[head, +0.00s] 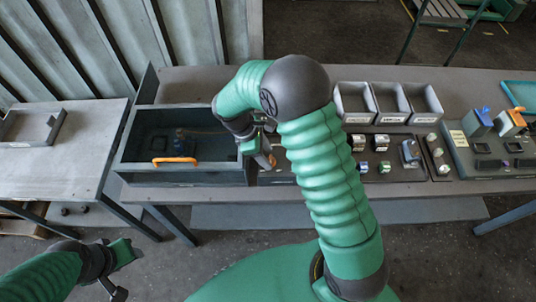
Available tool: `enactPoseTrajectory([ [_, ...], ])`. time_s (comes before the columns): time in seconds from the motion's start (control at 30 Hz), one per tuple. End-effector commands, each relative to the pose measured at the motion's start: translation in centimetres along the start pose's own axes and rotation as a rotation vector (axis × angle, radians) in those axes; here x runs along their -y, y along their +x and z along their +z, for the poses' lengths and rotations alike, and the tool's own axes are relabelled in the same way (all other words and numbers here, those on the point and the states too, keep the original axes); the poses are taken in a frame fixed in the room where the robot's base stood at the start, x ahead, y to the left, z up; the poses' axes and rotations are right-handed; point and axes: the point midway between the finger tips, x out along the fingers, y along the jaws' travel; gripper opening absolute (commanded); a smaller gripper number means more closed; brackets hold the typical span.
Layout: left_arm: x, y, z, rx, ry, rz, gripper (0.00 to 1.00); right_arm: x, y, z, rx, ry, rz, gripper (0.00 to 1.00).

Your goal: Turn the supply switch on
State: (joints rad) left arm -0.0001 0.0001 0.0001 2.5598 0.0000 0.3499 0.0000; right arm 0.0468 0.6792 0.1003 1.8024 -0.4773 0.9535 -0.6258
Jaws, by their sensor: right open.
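No part can be read for certain as the supply switch. A grey open-topped housing box (127,158) with an orange handle (174,160) stands on the bench; a small blue-grey part (181,136) sits inside it. My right gripper (266,152) is open at the box's right end, pointing down, with its arm hiding the bench behind it. Whether it touches anything there cannot be told. A grey-blue device (410,153) stands on a dark board to the right. My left gripper (121,272) is low at the bottom left, its fingers apart and empty, far from the bench.
Three grey bins (391,103) stand behind the board, which carries several small parts. At the far right a dark panel (462,160) carries blue and orange parts (510,121). A side table (60,160) with a shallow tray (30,125) is at the left, mostly clear.

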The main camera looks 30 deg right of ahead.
Motion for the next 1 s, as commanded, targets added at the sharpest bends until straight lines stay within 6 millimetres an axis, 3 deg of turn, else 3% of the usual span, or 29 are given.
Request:
enactPoseTrajectory([
  [0.13, 0.0, -0.2, 0.0, 0.0, 0.0, 0.0, 0.45, 0.0, 1.4, 0.1, -0.001, 0.0, -0.002, 0.51],
  [0.4, 0.0, -0.1, 0.0, 0.0, 0.0, 0.0, 0.45, -0.1, 1.6, 0.1, -0.002, 0.0, -0.001, 0.5],
  [0.8, 0.0, -0.1, 0.0, 0.0, 0.0, 0.0, 0.45, -0.1, 1.5, 0.0, -0.002, 0.0, 0.0, 0.0],
  [1.0, 0.0, -0.2, 0.0, 0.0, 0.0, 0.0, 0.45, -0.1, 1.5, -0.1, -0.004, 0.0, 0.001, 0.0],
])
